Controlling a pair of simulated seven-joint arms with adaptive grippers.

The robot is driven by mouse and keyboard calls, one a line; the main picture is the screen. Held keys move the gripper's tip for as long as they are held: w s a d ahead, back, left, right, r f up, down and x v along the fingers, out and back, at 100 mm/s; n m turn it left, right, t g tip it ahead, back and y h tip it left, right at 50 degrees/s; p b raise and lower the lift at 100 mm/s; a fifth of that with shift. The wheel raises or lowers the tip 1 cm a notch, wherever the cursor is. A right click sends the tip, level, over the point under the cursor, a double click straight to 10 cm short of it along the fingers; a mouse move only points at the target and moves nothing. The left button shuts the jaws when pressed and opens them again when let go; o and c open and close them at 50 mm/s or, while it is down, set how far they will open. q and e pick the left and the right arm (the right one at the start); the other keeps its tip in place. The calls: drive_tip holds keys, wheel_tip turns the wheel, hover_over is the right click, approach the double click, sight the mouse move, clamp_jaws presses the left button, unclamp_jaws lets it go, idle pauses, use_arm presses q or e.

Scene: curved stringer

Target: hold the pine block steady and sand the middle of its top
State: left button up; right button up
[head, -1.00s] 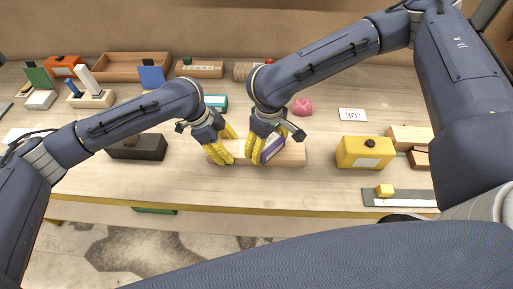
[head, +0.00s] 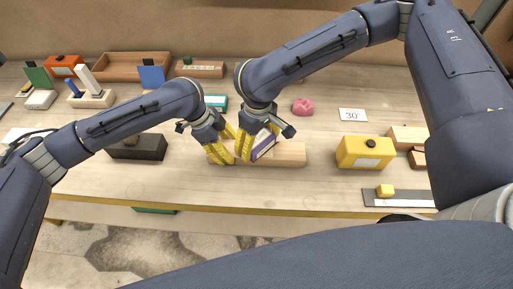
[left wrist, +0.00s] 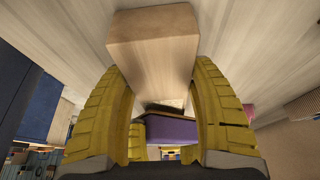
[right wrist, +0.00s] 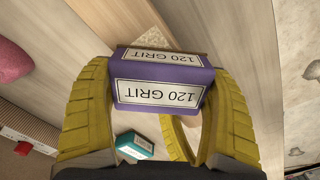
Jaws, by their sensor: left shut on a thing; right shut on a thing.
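The pine block (head: 287,154) lies on the bench near its front, long side running left to right. My left gripper (head: 227,150) is shut on its left end, and the block also shows between the yellow fingers in the left wrist view (left wrist: 153,45). My right gripper (head: 256,148) is shut on a purple sanding block (head: 264,145) over the block's middle. In the right wrist view the sanding block (right wrist: 160,82) reads "120 GRIT". A rough light patch (right wrist: 152,38) shows beside it on the pine. The contact beneath the sanding block is hidden.
A dark block (head: 138,147) stands left of the pine block, and a yellow box (head: 365,152) stands to the right. A teal box (head: 216,102) and a pink lump (head: 302,107) lie behind. The bench front edge (head: 250,209) is close by.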

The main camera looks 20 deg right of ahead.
drive_tip(key=shift+r, duration=2.45)
use_arm(q)
drive_tip(key=o, duration=1.5)
drive_tip(key=shift+v, duration=2.45)
drive_tip(key=shift+r, duration=0.1)
drive_tip(key=v, duration=1.2)
